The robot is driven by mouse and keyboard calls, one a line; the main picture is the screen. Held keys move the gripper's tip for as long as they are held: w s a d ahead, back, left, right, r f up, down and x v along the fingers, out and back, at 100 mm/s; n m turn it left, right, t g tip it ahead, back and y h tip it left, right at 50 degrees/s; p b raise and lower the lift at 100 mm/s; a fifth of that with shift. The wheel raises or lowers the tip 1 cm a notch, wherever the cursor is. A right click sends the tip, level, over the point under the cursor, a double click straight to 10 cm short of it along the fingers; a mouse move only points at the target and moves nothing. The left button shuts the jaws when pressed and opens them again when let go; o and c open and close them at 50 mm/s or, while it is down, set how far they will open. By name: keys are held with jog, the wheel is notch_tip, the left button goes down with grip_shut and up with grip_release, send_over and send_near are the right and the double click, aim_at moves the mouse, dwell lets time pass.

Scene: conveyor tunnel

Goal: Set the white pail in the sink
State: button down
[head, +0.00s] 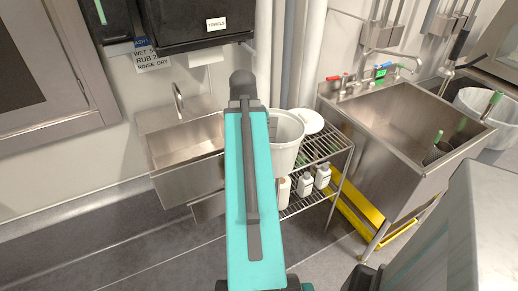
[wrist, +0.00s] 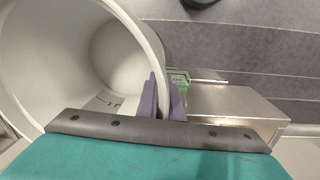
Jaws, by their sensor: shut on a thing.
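The white pail (head: 288,138) shows in the head view just right of my teal arm, which hides part of it. It is beside the wire rack; I cannot tell whether it touches the rack. In the wrist view the pail (wrist: 60,55) fills the left side, its mouth facing the camera. My gripper (wrist: 164,98) is shut on the pail's rim, one finger on each side of the wall. A small steel sink (head: 183,148) is on the left against the wall, partly behind my arm. A larger steel sink (head: 405,120) with a deep basin stands on the right.
The wire rack (head: 325,150) between the sinks holds a round white item (head: 310,121) on top and several bottles (head: 305,185) below. A black towel dispenser (head: 195,20) hangs above the small sink. Yellow objects (head: 355,215) lie under the large sink. The grey floor (head: 90,240) at left is clear.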

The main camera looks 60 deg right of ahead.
jog(key=w+a+r+n+p, duration=0.35)
jog(key=w+a, duration=0.45)
jog(key=w, duration=0.3)
jog(key=w+a+r+n+p, duration=0.35)
jog(key=w+a, duration=0.55)
jog(key=w, duration=0.3)
jog(key=w+a+r+n+p, duration=0.2)
jog(key=w+a, duration=0.2)
jog(key=a, duration=0.5)
jog(key=w+a+r+n+p, duration=0.2)
jog(key=w+a+p, duration=0.1)
jog(key=a, duration=0.6)
jog(key=w+a+r+n+t+p, duration=0.1)
jog(key=w+a, duration=0.3)
jog(key=a, duration=0.5)
jog(key=shift+w+r+n+p, duration=0.3)
jog(key=shift+r+n+p, duration=0.5)
jog(key=shift+r+p, duration=0.05)
jog(key=shift+a, duration=0.1)
